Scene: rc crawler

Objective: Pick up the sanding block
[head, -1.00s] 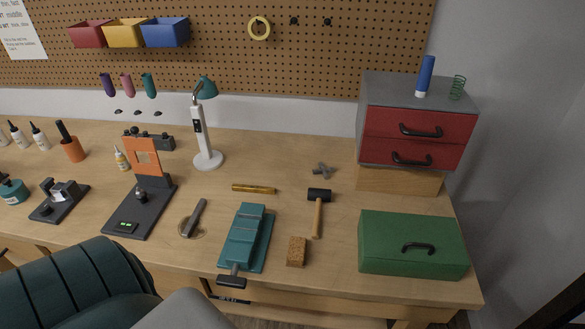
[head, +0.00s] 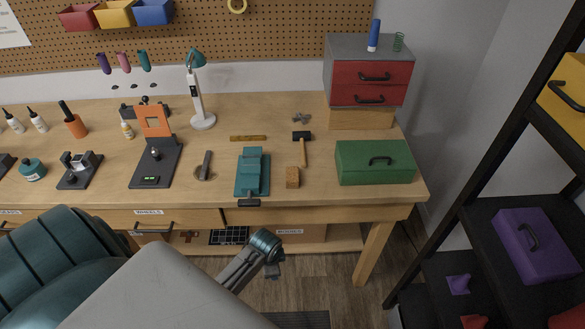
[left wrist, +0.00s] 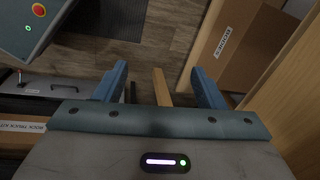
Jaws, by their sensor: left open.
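A brown, cork-like block, which looks like the sanding block (head: 293,177), lies on the workbench (head: 330,193) near its front edge. It sits right of the teal vise-like tool (head: 252,172) and just below the hammer (head: 303,146). My left arm comes in from the lower left in the head view, with its teal wrist end below the bench front, apart from the block. In the left wrist view my left gripper (left wrist: 158,70) has its two blue fingers spread, with nothing held. The block does not show in that view. My right gripper is not in view.
A green toolbox (head: 375,163) stands right of the block, with a red drawer unit (head: 370,83) behind it. Drawers and a lower shelf lie under the bench top. A dark rack (head: 470,215) with a purple case (head: 533,245) stands at the right.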

